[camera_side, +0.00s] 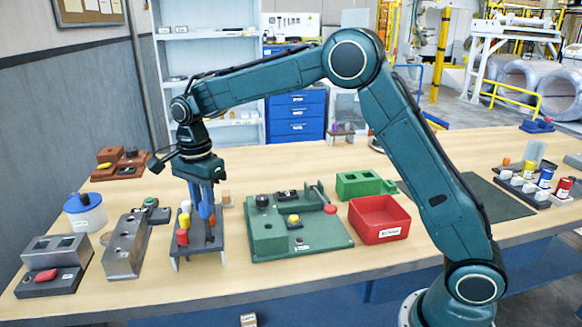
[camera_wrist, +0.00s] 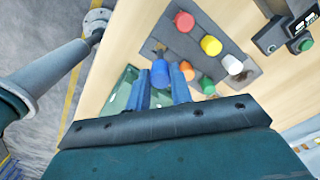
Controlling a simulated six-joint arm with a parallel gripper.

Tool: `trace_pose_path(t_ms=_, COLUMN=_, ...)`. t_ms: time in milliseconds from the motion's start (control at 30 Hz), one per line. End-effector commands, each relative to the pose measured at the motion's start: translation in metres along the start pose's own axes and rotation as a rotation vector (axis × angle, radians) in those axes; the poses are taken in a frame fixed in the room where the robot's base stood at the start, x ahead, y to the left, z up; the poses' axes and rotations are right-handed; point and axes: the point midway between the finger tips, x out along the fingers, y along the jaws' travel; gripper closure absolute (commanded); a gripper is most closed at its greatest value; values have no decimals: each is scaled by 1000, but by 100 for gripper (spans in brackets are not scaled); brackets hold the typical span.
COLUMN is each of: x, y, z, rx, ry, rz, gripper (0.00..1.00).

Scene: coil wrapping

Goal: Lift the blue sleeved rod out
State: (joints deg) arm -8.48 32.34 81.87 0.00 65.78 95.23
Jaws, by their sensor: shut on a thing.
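The dark grey rack (camera_side: 187,248) stands on the bench at centre left in the side view. It holds rods with coloured tops: red (camera_wrist: 183,22), yellow (camera_wrist: 210,45), white (camera_wrist: 232,64), orange (camera_wrist: 186,68) and green (camera_wrist: 207,85). My gripper (camera_side: 205,203) points down over the rack. Its fingers are shut on the blue sleeved rod (camera_side: 204,211). In the wrist view the blue rod's top (camera_wrist: 159,73) shows between the two fingertips. The rod's lower end is hidden, so I cannot tell whether it is clear of its hole.
A green board (camera_side: 300,246) with a red-knobbed lever stands right of the rack, and a red bin (camera_side: 380,219) beyond it. A grey metal block (camera_side: 126,246) is close on the left. A white tub (camera_side: 85,213) with a blue lid stands further left.

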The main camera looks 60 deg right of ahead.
Motion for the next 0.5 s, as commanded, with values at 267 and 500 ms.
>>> trace_pose_path(t_ms=267, x=-65, y=-1, z=0, rx=0, ry=-1, rz=-6, gripper=100)
trace_pose_path(t_ms=500, x=-108, y=0, z=0, rx=0, ry=0, rz=-3, gripper=100)
